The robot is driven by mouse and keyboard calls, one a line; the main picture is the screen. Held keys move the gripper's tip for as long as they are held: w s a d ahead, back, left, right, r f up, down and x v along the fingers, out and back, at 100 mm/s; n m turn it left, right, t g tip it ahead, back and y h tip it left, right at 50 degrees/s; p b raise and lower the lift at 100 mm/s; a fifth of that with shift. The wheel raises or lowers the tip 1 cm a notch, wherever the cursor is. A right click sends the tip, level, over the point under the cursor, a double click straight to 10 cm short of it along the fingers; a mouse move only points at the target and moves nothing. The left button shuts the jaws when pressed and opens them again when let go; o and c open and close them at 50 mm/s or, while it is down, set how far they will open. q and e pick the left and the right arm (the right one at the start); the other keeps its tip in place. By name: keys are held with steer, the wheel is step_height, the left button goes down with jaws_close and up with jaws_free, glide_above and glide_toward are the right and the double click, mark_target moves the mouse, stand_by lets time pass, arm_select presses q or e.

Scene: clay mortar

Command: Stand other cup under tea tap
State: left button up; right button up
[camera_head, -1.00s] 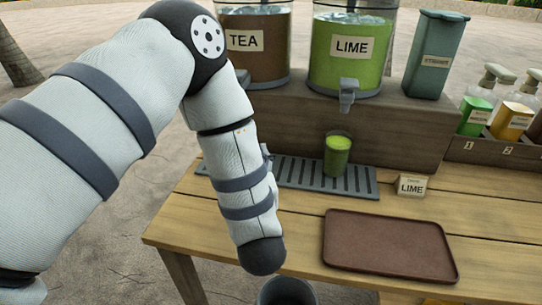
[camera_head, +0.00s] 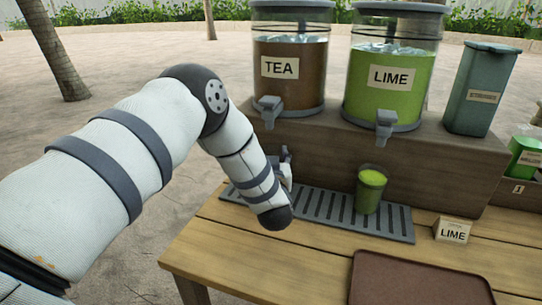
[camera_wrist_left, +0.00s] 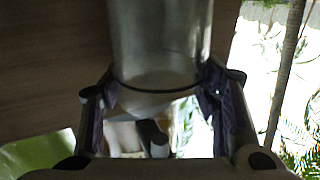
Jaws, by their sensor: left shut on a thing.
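The tea dispenser (camera_head: 290,75) stands on the wooden riser, with its grey tea tap (camera_head: 270,110) at the front. My left gripper (camera_wrist_left: 165,90) is shut on a clear, empty-looking cup (camera_wrist_left: 160,35), which stands between its two fingers in the left wrist view. In the head view my left forearm reaches over the left end of the drip tray, below the tea tap. It hides most of the gripper and the cup there. A cup of green drink (camera_head: 371,190) stands on the drip tray (camera_head: 320,212) below the lime tap (camera_head: 385,122). My right gripper is not in view.
The lime dispenser (camera_head: 392,80) and a teal bin (camera_head: 481,90) stand to the right on the riser (camera_head: 440,165). A lime sign (camera_head: 453,230) and a brown serving tray (camera_head: 410,280) are on the table. The table front at the left (camera_head: 235,255) is clear.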

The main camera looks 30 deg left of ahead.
arm_select(q)
steer(key=shift+f, duration=0.15)
steer(key=shift+f, duration=0.15)
steer(key=o, duration=1.1)
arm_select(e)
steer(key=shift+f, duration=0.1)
arm_select(q)
steer(key=shift+r, duration=0.2)
steer(key=p+v, duration=0.1)
steer(key=v, duration=1.1)
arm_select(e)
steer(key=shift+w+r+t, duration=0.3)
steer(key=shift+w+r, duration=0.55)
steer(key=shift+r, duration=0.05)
